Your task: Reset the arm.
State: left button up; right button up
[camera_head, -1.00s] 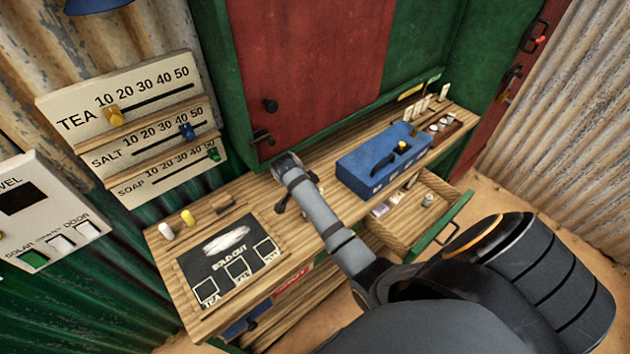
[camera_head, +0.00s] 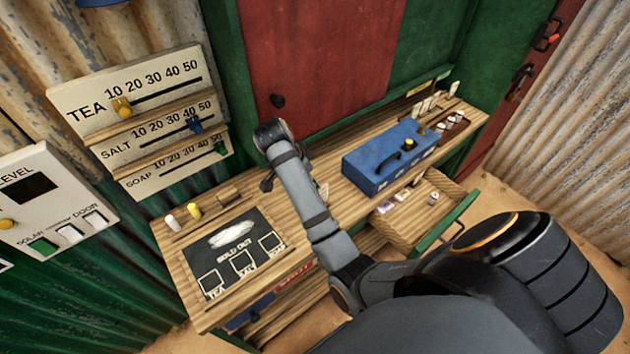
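My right arm comes in from the lower right and reaches over the wooden counter (camera_head: 345,205). Its wrist is raised in front of the red shutter (camera_head: 315,60). My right gripper (camera_head: 267,183) shows only as a small dark part beside the forearm, mostly hidden by the wrist and link; I cannot tell its opening. No held thing shows. My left gripper is not in view.
A blue box (camera_head: 385,165) stands on the counter beyond my forearm. An open drawer (camera_head: 407,222) juts out below it, close to my arm. A sold-out board (camera_head: 235,240), price sliders (camera_head: 150,125) and a level panel (camera_head: 50,205) are at left.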

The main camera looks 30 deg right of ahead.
jog(key=shift+s+a+r, duration=0.1)
jog(key=shift+r, duration=0.5)
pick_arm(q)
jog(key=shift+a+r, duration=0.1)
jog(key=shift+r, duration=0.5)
pick_arm(e)
jog(key=shift+f, duration=0.1)
